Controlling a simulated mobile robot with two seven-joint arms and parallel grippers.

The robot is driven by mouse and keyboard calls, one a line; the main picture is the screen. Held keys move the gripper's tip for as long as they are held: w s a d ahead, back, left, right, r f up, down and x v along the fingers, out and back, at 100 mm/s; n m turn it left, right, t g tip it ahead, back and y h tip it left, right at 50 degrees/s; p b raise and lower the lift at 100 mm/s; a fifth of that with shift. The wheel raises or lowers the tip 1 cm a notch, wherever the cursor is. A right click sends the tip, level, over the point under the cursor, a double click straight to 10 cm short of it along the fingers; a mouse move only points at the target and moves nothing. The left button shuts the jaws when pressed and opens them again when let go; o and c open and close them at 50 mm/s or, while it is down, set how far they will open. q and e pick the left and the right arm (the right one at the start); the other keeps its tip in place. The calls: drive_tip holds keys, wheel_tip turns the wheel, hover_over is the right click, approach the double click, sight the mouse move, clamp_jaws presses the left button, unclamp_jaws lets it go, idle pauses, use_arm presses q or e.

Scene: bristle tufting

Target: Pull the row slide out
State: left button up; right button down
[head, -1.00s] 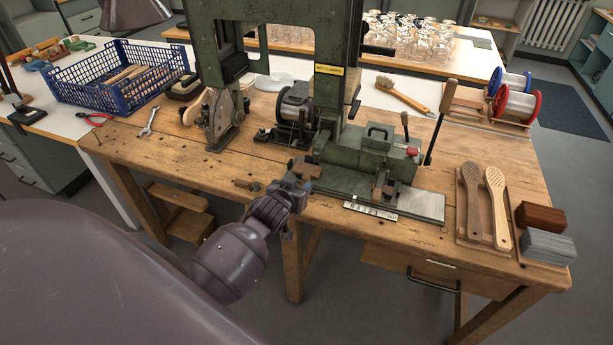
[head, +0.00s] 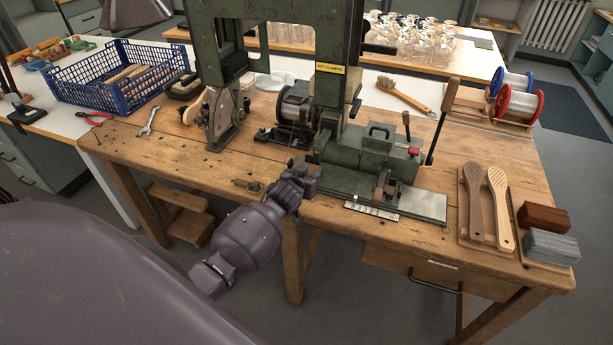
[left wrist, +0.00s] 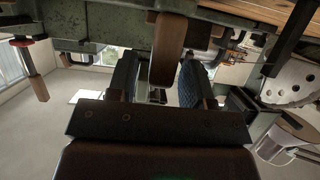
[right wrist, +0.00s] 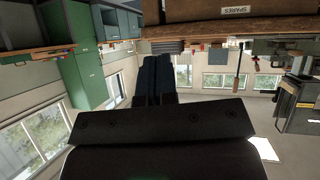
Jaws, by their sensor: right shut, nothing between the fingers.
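The row slide appears to be the flat metal plate (head: 425,205) at the front of the green tufting machine (head: 350,155), with a small scale strip (head: 371,211) along its front edge. My left gripper (head: 311,180) is at the left end of the machine's base. In the left wrist view its two fingers (left wrist: 158,82) stand apart, with a brown wooden handle-like piece (left wrist: 170,48) between or just beyond them; I cannot tell if they touch it. My right gripper (right wrist: 156,75) is shut and empty, seen only in its wrist view.
Wooden brush bodies (head: 485,205) and bristle bundles (head: 550,245) lie at the bench's right. Upright levers (head: 440,120) stand beside the machine. A wrench (head: 150,121) and blue crate (head: 118,75) are at left.

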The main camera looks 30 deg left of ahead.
use_arm(q)
clamp_jaws()
use_arm(e)
drive_tip(key=shift+s+d+f, duration=0.15)
drive_tip(key=shift+s+f, duration=0.1)
drive_tip(key=shift+s, duration=0.2)
use_arm(q)
drive_tip(key=shift+d, duration=0.3)
drive_tip(key=w+d, duration=0.1)
drive_tip(key=d, duration=0.6)
drive_tip(key=w+d+b, duration=0.1)
drive_tip(key=d, duration=0.2)
drive_tip(key=shift+w+d, duration=0.35)
drive_tip(key=shift+d, duration=0.35)
use_arm(e)
drive_tip(key=shift+s+f, duration=0.1)
drive_tip(key=shift+f, duration=0.55)
